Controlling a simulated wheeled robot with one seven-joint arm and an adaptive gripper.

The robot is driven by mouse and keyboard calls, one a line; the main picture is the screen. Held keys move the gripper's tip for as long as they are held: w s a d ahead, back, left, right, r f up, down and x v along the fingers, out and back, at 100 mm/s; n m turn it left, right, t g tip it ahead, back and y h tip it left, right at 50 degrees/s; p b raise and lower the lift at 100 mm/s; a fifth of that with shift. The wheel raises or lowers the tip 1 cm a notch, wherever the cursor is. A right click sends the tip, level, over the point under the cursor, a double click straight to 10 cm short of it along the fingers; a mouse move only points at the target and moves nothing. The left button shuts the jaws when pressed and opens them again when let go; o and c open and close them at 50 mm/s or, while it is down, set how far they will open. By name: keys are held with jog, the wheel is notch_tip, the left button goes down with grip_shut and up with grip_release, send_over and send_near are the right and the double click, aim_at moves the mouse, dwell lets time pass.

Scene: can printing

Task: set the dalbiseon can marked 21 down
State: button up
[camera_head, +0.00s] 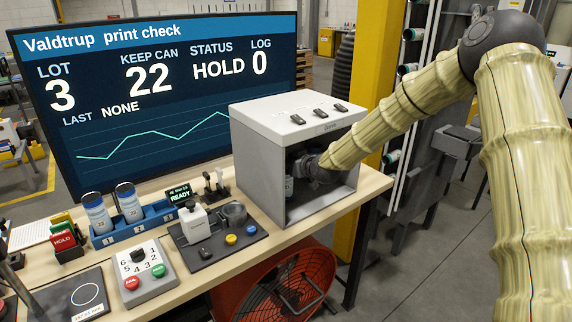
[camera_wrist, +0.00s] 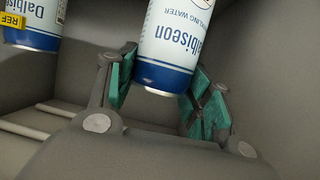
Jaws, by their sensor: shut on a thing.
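My gripper (camera_head: 308,167) reaches into the open front of a grey box (camera_head: 262,148). In the wrist view, my gripper (camera_wrist: 165,78) has its green-padded fingers on both sides of a white and blue Dalbiseon can (camera_wrist: 170,48) and is shut on it. The can's number is not visible, and its far end is cut off by the frame. A second Dalbiseon can (camera_wrist: 33,22) with a yellow REF tag stands apart to the left inside the box.
The box stands on a wooden table (camera_head: 376,182). Two cans (camera_head: 97,213) stand in a blue rack (camera_head: 158,218) at left. A numbered button panel (camera_head: 138,268) and a dark plate with a device (camera_head: 205,250) are in front. A large screen (camera_head: 165,90) reads HOLD.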

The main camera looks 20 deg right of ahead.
jog(key=o, duration=0.7)
jog(key=shift+f, duration=0.15)
jog(key=shift+o, duration=0.2)
jog(key=b+v, duration=0.3)
jog(key=v, duration=0.9)
jog(key=shift+r, duration=0.25)
